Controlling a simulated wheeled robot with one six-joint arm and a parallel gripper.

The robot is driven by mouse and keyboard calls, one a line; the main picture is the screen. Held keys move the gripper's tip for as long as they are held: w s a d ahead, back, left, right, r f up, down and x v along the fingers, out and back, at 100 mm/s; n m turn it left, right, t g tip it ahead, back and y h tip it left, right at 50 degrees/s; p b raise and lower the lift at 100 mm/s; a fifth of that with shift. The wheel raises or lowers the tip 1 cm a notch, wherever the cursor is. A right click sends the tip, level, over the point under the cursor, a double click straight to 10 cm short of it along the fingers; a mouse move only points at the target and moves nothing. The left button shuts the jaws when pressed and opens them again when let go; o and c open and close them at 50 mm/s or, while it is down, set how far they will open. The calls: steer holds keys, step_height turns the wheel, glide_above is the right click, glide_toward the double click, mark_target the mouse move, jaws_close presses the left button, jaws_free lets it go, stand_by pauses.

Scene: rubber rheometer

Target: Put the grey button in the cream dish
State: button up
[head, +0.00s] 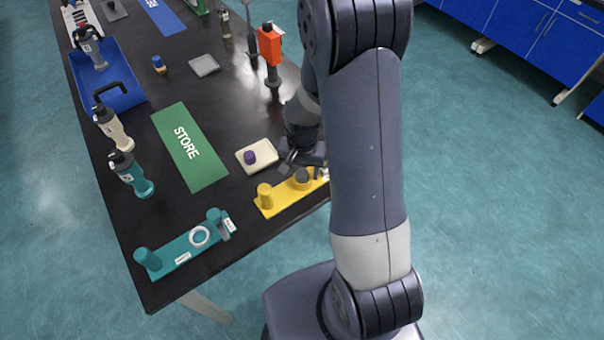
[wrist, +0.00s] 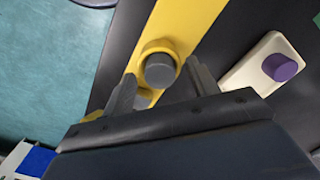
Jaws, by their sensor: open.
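The grey button (head: 302,176) sits in a round seat on the yellow holder (head: 276,207), near the table's front right edge. In the wrist view the grey button (wrist: 160,70) lies between and just beyond the fingertips. My gripper (wrist: 160,67) is open and empty, with a finger to each side of the button; I cannot tell whether either touches it. In the head view my gripper (head: 302,163) is close above the holder, partly hidden by its own wrist. The cream dish (head: 267,148) is just left of my gripper, with a purple button (head: 249,157) on it.
A green STORE mat (head: 203,168) lies left of the dish. A teal holder (head: 180,257) with a white ring stands at the front. Teal (head: 131,175) and cream (head: 113,130) handled tools stand at the left. A red-orange tool (head: 270,50) stands behind my gripper.

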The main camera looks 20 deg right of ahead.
steer(key=shift+c, duration=0.5)
steer(key=c, duration=1.1)
steer(key=shift+o, duration=0.2)
steer(key=shift+r, duration=0.15)
